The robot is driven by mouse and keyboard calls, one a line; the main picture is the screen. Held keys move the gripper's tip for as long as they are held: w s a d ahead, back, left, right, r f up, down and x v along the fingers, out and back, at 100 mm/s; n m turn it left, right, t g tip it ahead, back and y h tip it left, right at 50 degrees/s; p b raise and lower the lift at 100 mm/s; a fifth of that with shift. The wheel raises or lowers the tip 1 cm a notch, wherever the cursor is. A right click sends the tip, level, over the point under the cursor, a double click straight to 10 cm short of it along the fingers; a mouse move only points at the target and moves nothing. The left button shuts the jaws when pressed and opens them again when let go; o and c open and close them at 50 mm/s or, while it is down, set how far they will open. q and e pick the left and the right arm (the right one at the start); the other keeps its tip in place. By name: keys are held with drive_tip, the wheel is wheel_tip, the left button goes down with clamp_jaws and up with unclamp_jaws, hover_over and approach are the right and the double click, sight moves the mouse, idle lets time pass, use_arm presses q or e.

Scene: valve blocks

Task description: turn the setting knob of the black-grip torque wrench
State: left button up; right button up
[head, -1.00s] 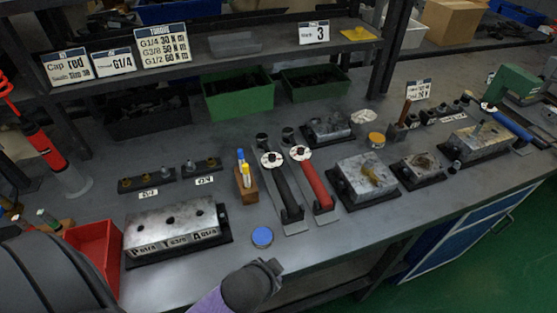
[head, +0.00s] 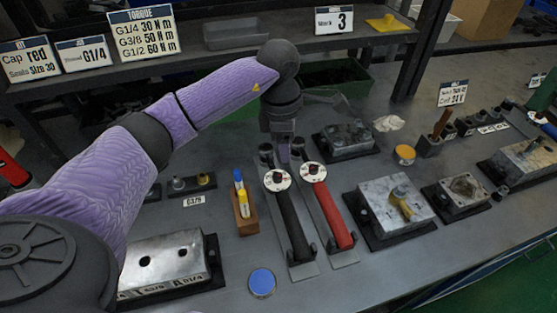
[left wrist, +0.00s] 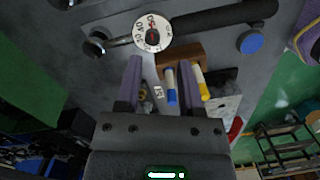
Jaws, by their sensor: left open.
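The black-grip torque wrench (head: 293,225) lies in its holder at mid-bench, with a white round dial (head: 277,181) and a small dark and red setting knob at its centre. The dial (left wrist: 146,42) and the black grip (left wrist: 225,17) show at the top of the left wrist view. My left gripper (head: 290,152) points down behind the dial, near the wrench heads. In the left wrist view, its two fingers (left wrist: 159,72) are apart with nothing held between them, and the dial lies just beyond their tips. My right gripper is out of view.
A red-grip torque wrench (head: 335,216) lies close on the right. A wooden marker block (head: 244,219) stands on the left, and a blue cap (head: 262,282) lies in front. Metal valve blocks (head: 395,205) stand to the right. The shelf (head: 210,66) is behind.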

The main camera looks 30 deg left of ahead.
sight(278, 176)
use_arm(q)
drive_tip(key=shift+s+a+f+y, duration=0.15)
drive_tip(key=shift+a+y, duration=0.15)
drive_tip(key=shift+a, duration=0.2)
drive_tip(key=shift+w+a+f+y, duration=0.15)
drive_tip(key=shift+a+y, duration=0.15)
drive_tip(key=shift+a, duration=0.2)
wheel_tip(278, 176, down, 8)
drive_tip(key=shift+s+d+r+b, duration=0.1)
drive_tip(key=shift+s+r+b, duration=0.1)
drive_tip(key=shift+b, duration=1.05)
drive_tip(key=shift+f, duration=0.45)
drive_tip(key=c, duration=0.6)
drive_tip(key=shift+w, duration=0.1)
clamp_jaws()
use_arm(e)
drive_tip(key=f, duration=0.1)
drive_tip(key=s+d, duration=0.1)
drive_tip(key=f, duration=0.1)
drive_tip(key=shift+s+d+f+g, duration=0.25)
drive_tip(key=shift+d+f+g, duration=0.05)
